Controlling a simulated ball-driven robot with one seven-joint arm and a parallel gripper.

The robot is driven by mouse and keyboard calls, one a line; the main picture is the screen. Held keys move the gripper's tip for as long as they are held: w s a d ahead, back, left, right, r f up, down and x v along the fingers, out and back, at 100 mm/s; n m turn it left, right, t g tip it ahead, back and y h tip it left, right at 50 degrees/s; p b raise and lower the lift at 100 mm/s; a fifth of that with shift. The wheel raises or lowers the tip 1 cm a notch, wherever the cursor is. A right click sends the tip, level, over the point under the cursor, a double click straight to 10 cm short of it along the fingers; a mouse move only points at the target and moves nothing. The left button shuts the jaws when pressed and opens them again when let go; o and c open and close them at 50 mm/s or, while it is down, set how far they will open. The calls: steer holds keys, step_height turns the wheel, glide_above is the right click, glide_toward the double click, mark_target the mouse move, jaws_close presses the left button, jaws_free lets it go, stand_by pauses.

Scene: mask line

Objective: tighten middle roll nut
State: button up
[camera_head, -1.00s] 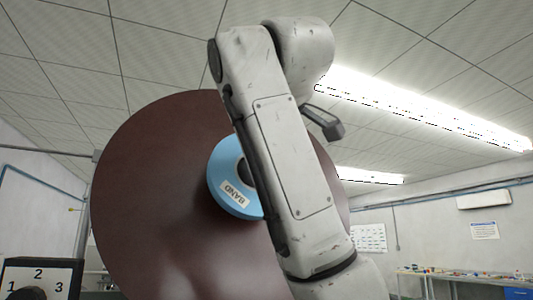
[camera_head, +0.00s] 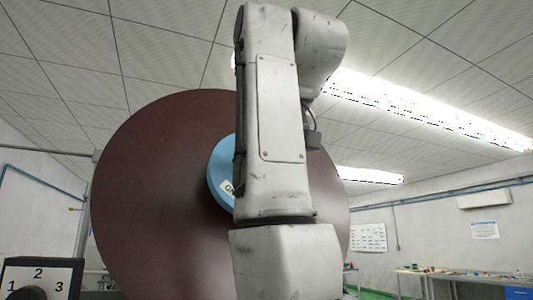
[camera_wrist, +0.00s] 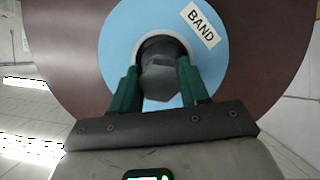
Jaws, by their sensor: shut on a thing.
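In the wrist view, a dark grey hex nut (camera_wrist: 161,76) sits at the middle of a light blue disc (camera_wrist: 118,35) with a white "BAND" label. The disc lies on the face of a large dark brown roll (camera_wrist: 70,45). My gripper (camera_wrist: 160,82) has its two green fingers on opposite sides of the nut and is shut on it. In the head view, my arm hides the nut, the gripper and the right part of the blue disc (camera_head: 218,172). The brown roll (camera_head: 150,180) stands upright behind my arm.
A dark box with a white face numbered 1, 2, 3 (camera_head: 38,276) stands at the lower left of the head view. A workbench with small items (camera_head: 460,274) is at the far right. A wall pipe runs behind.

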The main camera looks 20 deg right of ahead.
steer(key=m, duration=0.2)
steer(key=m+y, duration=0.1)
steer(key=shift+f+m, duration=0.25)
steer(key=shift+m, duration=0.15)
steer(key=m+y, duration=0.1)
steer(key=m, duration=0.2)
steer(key=shift+a+m, duration=0.1)
steer(key=shift+m, duration=0.2)
steer(key=shift+y, duration=0.3)
steer(key=o, duration=1)
steer(key=shift+r, duration=0.1)
steer(key=shift+r, duration=0.1)
